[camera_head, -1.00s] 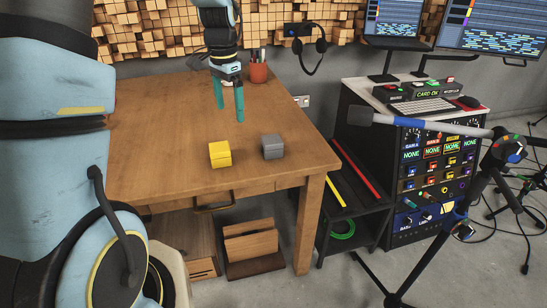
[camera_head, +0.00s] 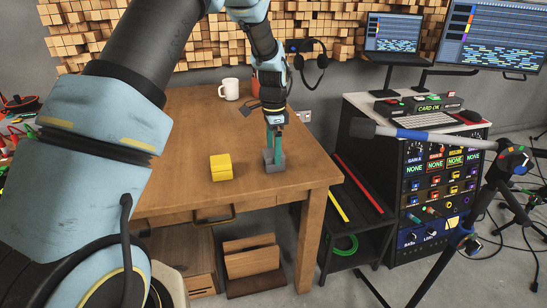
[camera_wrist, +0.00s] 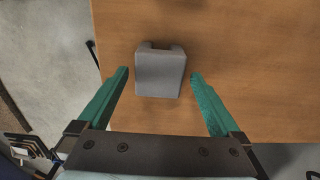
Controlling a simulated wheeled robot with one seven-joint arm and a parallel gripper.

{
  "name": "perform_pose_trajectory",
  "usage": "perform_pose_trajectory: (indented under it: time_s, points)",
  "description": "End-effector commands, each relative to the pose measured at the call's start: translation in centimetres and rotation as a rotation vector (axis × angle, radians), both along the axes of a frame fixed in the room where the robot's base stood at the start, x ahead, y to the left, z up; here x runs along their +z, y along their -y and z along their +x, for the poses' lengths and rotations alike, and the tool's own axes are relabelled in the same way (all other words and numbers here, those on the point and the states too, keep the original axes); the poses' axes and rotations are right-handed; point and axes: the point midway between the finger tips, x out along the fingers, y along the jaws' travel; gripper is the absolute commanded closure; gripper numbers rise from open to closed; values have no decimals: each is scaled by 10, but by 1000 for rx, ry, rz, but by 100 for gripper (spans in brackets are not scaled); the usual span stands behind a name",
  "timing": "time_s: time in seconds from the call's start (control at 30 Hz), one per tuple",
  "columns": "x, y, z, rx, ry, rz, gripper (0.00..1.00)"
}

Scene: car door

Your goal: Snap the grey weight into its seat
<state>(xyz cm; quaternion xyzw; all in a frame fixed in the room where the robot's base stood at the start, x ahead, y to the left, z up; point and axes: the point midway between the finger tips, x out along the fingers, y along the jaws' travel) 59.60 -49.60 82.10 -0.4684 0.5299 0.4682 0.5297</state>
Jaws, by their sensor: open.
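The grey weight (camera_head: 281,162) is a small block with a notch in one side, resting on the wooden table near its right edge. It also shows in the wrist view (camera_wrist: 160,73). My gripper (camera_head: 273,147) points down over the weight, with its green fingers open. In the wrist view my gripper (camera_wrist: 158,75) has one finger on each side of the weight, with gaps to both. A yellow block (camera_head: 221,167) stands on the table left of the weight. I cannot make out which thing is the seat.
The wooden table (camera_head: 180,180) is clear around the blocks. A white mug (camera_head: 229,89) stands at its back. A rack with knobs and screens (camera_head: 436,185) and a microphone stand arm (camera_head: 430,136) are to the right. Headphones (camera_head: 307,58) hang on the wall.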

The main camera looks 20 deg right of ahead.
Motion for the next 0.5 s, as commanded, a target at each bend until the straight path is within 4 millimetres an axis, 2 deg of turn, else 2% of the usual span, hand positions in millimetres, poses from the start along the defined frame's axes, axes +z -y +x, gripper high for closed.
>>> perform_pose_trajectory:
  time_s: [0.2, 0.47, 0.5]
  points:
    - [-26, 0, -2, 1, -1, 1, 0]
    - [-29, 0, -1, 1, 0, 0, 0]
    - [-29, 0, -1, 1, 0, 0, 3]
